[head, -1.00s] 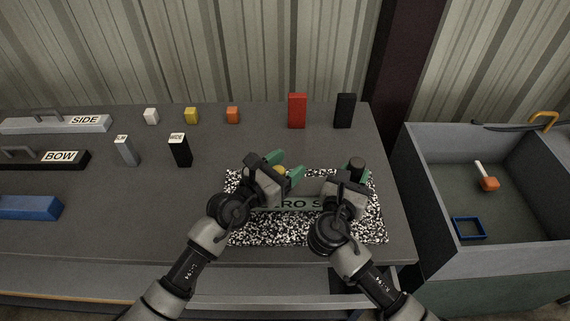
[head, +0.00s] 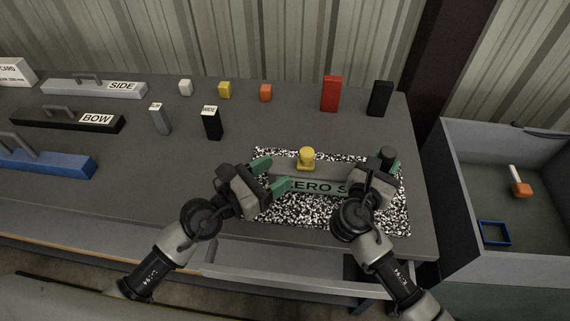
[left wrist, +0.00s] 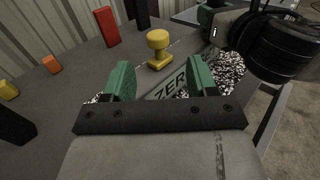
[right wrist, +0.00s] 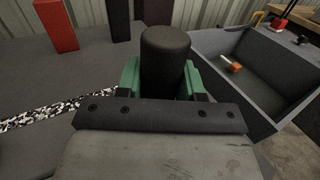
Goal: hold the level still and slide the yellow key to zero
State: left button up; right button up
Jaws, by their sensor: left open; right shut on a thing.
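The level is a grey bar (head: 318,186) with "ZERO S..." lettering, lying on a black-and-white speckled mat (head: 300,218). The yellow key (head: 307,158), a knob on a square foot, stands at the bar's back edge; it also shows in the left wrist view (left wrist: 158,48). My left gripper (head: 272,176) is open and empty, left of the key and apart from it. My right gripper (head: 376,166) is shut on a black round post (right wrist: 165,58) at the bar's right end. My right gripper hides the end of the lettering.
Red (head: 331,93) and black (head: 380,98) blocks stand behind. Small white, yellow and orange cubes (head: 265,93) line the back. Handled bars marked SIDE (head: 125,90) and BOW (head: 98,119) lie left. A grey bin (head: 470,262) stands right of the table.

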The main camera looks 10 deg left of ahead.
dwell(0.3)
jog(key=o, duration=1.1)
